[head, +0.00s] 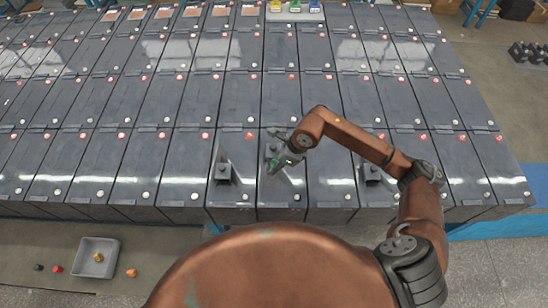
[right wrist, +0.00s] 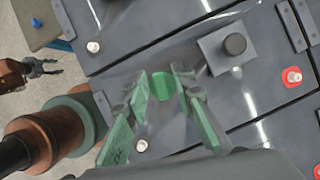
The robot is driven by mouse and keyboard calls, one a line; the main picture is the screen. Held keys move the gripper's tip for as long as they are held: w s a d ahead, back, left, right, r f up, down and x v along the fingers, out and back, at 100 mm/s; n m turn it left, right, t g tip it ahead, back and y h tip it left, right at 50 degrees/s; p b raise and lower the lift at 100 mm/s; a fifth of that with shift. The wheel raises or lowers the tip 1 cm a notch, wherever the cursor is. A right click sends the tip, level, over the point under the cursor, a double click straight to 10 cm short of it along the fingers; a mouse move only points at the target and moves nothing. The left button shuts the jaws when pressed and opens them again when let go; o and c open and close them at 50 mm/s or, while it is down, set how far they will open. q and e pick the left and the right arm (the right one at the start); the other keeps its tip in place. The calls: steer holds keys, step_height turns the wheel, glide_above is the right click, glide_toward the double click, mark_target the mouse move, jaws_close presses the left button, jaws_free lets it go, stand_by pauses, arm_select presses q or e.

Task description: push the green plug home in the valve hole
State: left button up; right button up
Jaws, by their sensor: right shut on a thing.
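My right gripper (right wrist: 168,92) is shut on the green plug (right wrist: 162,84), which shows between its greenish fingertips in the right wrist view. In the head view the right gripper (head: 279,158) is over a battery in the front row, at a grey block (head: 298,183) partly hidden by it. The valve hole is hidden, and I cannot tell how deep the plug sits. My left gripper (right wrist: 42,68) shows at the left of the right wrist view, away from the batteries, with its fingers apart and empty.
Grey blocks with dark knobs stand on batteries left (head: 222,171) and right (head: 373,174) of the right gripper. Dark batteries fill the table. A white rack (head: 294,14) holds coloured pieces.

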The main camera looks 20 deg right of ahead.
steer(key=shift+w+a+r+m+t+p, duration=0.15)
steer(key=shift+w+r+m+t+p, duration=0.25)
steer(key=shift+m, duration=0.7)
steer(key=shift+w+r+m+h, duration=0.1)
steer(key=shift+w+m+h, duration=0.05)
steer(key=shift+m+h, duration=0.2)
steer(key=shift+f+b, duration=1.05)
steer(key=shift+f, duration=1.15)
steer(key=shift+w+b, duration=0.1)
steer(key=shift+b, duration=0.35)
steer(key=shift+f+b, duration=1.3)
steer(key=shift+b, duration=0.1)
steer(key=o, duration=0.9)
steer(key=shift+o, duration=0.4)
